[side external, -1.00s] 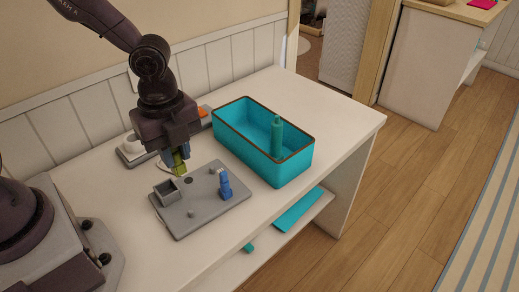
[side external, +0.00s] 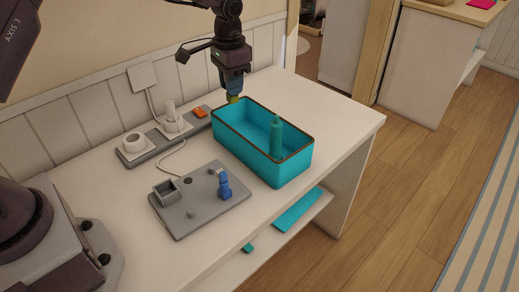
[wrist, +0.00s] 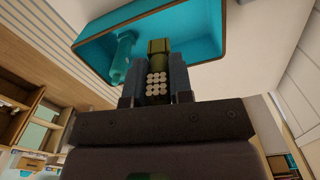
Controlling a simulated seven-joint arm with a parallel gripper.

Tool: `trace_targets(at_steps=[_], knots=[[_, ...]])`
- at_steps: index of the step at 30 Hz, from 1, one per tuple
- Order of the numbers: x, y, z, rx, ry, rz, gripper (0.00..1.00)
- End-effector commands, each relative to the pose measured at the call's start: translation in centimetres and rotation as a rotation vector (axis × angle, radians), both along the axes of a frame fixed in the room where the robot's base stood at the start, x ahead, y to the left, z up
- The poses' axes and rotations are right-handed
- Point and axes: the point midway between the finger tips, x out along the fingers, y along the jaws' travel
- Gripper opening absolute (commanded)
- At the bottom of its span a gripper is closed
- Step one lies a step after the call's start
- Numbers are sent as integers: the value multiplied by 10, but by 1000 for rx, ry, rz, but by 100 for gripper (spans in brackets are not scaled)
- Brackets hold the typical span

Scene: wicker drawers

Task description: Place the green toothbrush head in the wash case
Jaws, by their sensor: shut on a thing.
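My gripper (side external: 234,95) is shut on the green toothbrush head (wrist: 158,47), whose pale bristles face the camera in the wrist view. In the side view only a small yellow-green bit of the head shows below the fingers. The wash case (side external: 243,153) is an open teal box with a brown rim, standing on the white counter. The gripper is by the case's far left corner in the side view; I cannot tell whether the head is over the opening. In the wrist view the head's tip overlaps the case.
A teal bottle (side external: 276,138) stands upright inside the case. A grey holder tray (side external: 200,212) with a blue toothbrush head (side external: 225,185) is in front. A power strip (side external: 155,147) with plugs, a cord and an orange switch lies along the wall. The counter right of the case is clear.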

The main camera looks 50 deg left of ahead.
Motion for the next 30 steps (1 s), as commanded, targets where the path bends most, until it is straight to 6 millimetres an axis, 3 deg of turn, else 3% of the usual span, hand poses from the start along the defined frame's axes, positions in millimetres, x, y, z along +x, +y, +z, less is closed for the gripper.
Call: trace_targets(at_steps=[5,21,30], knots=[[21,19,-4,0,-1,181,0],[20,18,-100,-2,1,179,0],[20,18,-128,-2,0,178,0]])
